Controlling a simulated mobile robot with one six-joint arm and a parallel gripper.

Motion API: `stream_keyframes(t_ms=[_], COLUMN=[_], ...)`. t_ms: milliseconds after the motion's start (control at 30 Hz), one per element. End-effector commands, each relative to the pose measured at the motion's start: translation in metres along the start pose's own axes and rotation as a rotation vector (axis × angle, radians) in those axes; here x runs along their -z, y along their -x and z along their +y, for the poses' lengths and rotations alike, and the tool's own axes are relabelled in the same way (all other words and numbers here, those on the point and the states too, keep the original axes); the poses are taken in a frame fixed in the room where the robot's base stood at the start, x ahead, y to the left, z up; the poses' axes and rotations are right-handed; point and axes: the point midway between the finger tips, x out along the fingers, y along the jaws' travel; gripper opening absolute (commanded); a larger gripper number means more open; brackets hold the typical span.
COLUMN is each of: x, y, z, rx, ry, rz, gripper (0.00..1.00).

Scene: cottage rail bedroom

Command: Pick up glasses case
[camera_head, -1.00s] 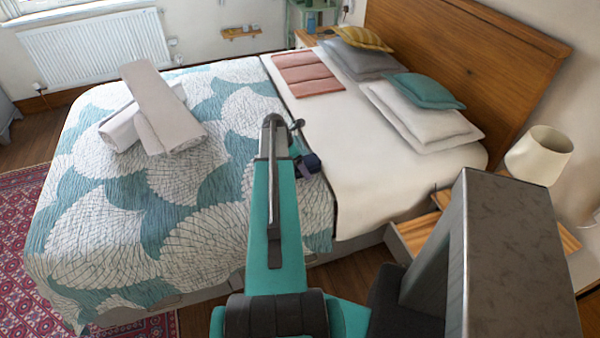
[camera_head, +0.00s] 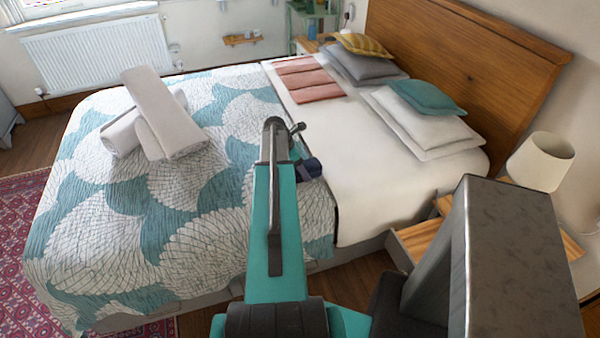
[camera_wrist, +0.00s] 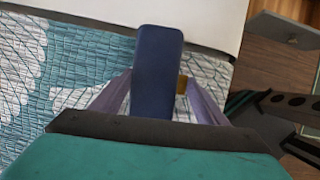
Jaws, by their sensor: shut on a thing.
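The glasses case is a dark blue, long, rounded block (camera_wrist: 157,75) in the wrist view, standing out between the two purple-grey fingers of my gripper (camera_wrist: 157,98). My gripper is shut on it, one finger on each side. In the head view, a small dark blue end of the case (camera_head: 311,168) shows just right of my arm, over the bed near the edge of the patterned cover. My arm hides most of the gripper there. I cannot tell how far the case is above the bed.
The bed has a teal-and-white patterned cover (camera_head: 90,215) and a white sheet (camera_head: 370,190). Rolled towels (camera_head: 165,120) lie at left, pillows (camera_head: 420,120) at the headboard (camera_head: 470,60). A bedside table with an open drawer (camera_head: 415,240) and a lamp (camera_head: 541,161) stand at right.

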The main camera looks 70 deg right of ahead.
Motion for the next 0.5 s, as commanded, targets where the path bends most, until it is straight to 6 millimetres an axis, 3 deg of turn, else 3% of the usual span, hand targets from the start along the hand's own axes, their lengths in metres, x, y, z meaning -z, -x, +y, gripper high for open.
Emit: stream_keyframes(t_ms=[267, 500], x=[-0.01, -0.009], y=[0.022, 0.024], z=[0.0, -0.029], rx=[-0.003, -0.001], ry=[-0.001, 0.0], rz=[-0.001, -0.001], gripper=[0.3, 0.3])
